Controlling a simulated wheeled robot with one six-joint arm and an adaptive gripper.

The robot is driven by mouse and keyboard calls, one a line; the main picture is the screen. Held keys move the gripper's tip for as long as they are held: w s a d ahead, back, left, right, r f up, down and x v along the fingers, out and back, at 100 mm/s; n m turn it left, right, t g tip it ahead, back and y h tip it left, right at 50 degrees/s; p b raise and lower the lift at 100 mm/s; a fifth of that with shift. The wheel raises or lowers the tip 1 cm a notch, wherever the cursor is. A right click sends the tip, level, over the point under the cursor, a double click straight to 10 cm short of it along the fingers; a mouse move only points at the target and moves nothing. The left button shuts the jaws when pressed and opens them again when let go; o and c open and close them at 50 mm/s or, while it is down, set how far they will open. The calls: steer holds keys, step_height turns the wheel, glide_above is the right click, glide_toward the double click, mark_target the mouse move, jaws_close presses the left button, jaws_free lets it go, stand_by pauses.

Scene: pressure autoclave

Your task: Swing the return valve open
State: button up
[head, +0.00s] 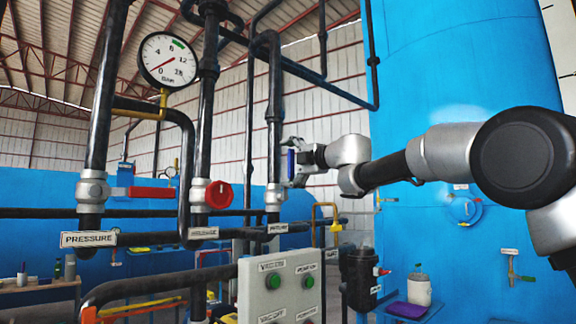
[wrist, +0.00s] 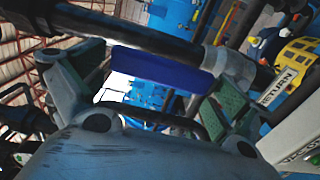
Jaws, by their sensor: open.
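The return valve shows as a blue handle (head: 291,163) on the third dark pipe in the head view, standing upright beside that pipe. In the wrist view the blue handle (wrist: 160,70) lies roughly along the dark pipe, by its grey valve body (wrist: 228,66). A RETURN sign (wrist: 277,86) is to the right. My gripper (head: 296,160) is at the handle in the head view. In the wrist view my gripper (wrist: 150,82) is open, its fingers spread to either side of the handle. I cannot tell whether they touch it.
The pressure pipe carries a red lever (head: 151,192), and the middle pipe a red round handle (head: 218,195). A pressure gauge (head: 168,60) hangs above. A control box (head: 280,290) with green buttons stands below. The big blue tank (head: 450,70) is at the right.

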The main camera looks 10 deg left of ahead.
steer(key=v, duration=1.2)
